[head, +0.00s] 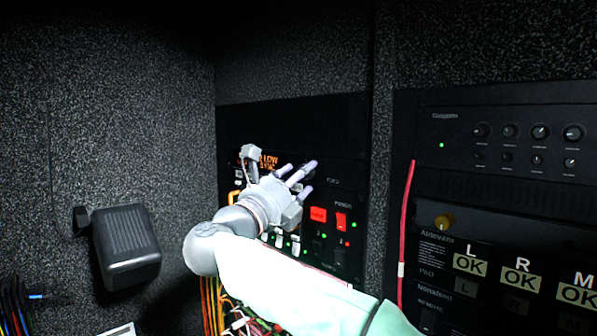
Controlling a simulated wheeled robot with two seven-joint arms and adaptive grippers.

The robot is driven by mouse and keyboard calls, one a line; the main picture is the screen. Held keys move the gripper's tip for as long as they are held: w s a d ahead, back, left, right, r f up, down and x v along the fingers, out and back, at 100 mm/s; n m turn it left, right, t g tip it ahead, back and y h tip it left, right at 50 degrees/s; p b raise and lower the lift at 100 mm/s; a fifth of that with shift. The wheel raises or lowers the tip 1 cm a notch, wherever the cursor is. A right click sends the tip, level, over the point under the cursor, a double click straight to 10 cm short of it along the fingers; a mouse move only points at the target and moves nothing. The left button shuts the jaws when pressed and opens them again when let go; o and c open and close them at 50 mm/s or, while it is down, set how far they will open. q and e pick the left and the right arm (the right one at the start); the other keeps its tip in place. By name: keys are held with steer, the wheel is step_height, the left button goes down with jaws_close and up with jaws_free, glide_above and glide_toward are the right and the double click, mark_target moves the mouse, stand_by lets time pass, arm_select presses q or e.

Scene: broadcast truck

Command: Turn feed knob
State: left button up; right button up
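No label reading "feed" is legible, so I cannot tell which knob is the feed knob. A yellow-brown knob (444,221) sits on the right rack. Several small black knobs (540,131) line the unit above it. My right gripper (276,169) is a grey hand whose arm comes in from the lower right. Its fingers are spread and extended, and nothing shows between them. It is in front of the middle rack panel (352,190), left of the yellow-brown knob and apart from it. The hand hides part of that panel and its orange display (268,161). My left gripper is out of view.
Red lit switches (318,214) are just right of the hand. A red cable (405,220) hangs between the racks. A black box (127,247) is on the left wall. Orange cables (209,305) hang below the hand. Lit "OK" labels (470,265) are at lower right.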

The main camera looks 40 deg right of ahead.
steer(key=shift+d, duration=0.2)
steer(key=shift+a, duration=0.1)
steer(key=c, duration=1.1)
steer(key=shift+n, duration=0.4)
steer(key=shift+s+r+n+y, duration=0.1)
steer(key=shift+r+n+y, duration=0.2)
steer(key=shift+n+y, duration=1.5)
steer(key=shift+s+r+n, duration=0.1)
steer(key=shift+r+n, duration=0.15)
steer(key=shift+n, duration=3.2)
steer(key=shift+s+r+n+y, duration=0.1)
steer(key=shift+r+n+y, duration=0.2)
steer(key=shift+n+y, duration=1.5)
steer(key=shift+n+h, duration=0.9)
steer(key=shift+n, duration=0.05)
